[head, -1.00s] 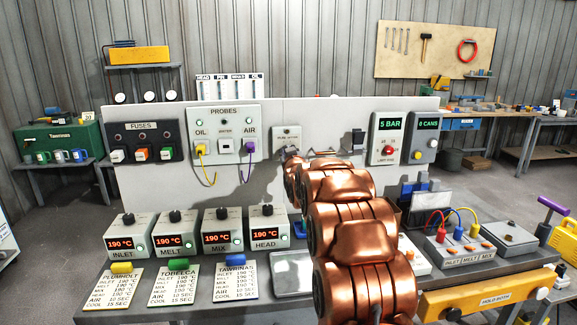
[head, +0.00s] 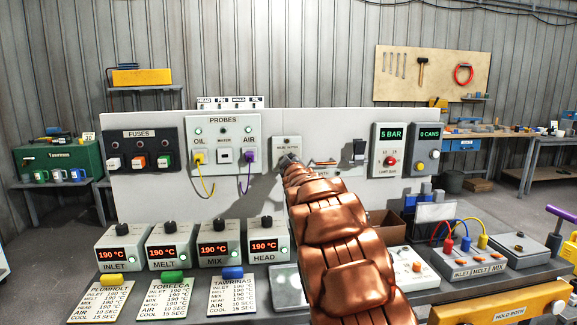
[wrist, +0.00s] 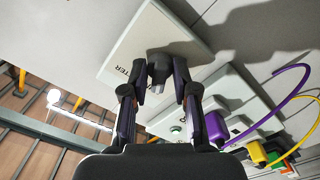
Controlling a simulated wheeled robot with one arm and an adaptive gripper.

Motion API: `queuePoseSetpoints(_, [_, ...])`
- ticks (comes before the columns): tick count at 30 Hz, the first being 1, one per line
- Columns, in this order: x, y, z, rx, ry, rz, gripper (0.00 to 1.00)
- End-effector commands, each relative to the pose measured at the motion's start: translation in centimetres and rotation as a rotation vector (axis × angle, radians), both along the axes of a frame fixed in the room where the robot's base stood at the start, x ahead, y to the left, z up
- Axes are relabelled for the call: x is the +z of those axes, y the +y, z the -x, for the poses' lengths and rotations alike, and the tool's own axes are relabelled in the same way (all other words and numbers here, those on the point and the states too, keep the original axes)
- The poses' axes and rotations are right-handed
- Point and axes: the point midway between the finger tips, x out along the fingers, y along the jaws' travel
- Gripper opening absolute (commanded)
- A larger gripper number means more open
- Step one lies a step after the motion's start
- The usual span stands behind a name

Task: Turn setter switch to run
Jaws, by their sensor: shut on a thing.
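The setter switch panel is a small light grey plate (head: 287,143) on the upright white board, left of centre in the head view. In the wrist view its plate (wrist: 125,48) shows lettering ending in "TER". A dark knob (wrist: 160,66) stands out from it. My gripper (wrist: 161,86) has one finger on each side of the knob and is shut on it. In the head view my gripper (head: 289,162) reaches the panel's lower part and hides the knob. I cannot read which position the switch is in.
The probes panel (head: 223,128) with yellow and purple plugs is just left of the switch. Several heater boxes (head: 199,250) stand on the bench below. A panel with a black switch (head: 358,149) and a 5 BAR panel (head: 389,165) are to the right.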

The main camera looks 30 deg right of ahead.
Motion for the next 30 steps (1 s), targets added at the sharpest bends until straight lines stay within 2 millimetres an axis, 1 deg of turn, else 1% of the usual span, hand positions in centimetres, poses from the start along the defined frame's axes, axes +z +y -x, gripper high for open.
queuePoseSetpoints(1, [-0.23, -0.05, 0.0, -0.001, 0.005, 0.0, 0.0])
queuePoseSetpoints(9, [-0.19, -0.04, -0.01, -0.001, 0.004, 0.0, 0.0])
queuePoseSetpoints(10, [-0.18, -0.03, -0.01, 0.0, 0.003, 0.001, 0.3])
queuePoseSetpoints(15, [-0.11, -0.02, -0.01, 0.0, 0.002, 0.0, 0.48])
queuePoseSetpoints(17, [-0.08, -0.01, -0.02, 0.0, 0.002, 0.0, 0.54])
queuePoseSetpoints(26, [-0.01, 0.03, 0.02, 0.0, 0.0, 0.001, 0.54])
queuePoseSetpoints(30, [0.14, 0.25, 0.47, 0.001, -0.002, 0.002, 0.54])
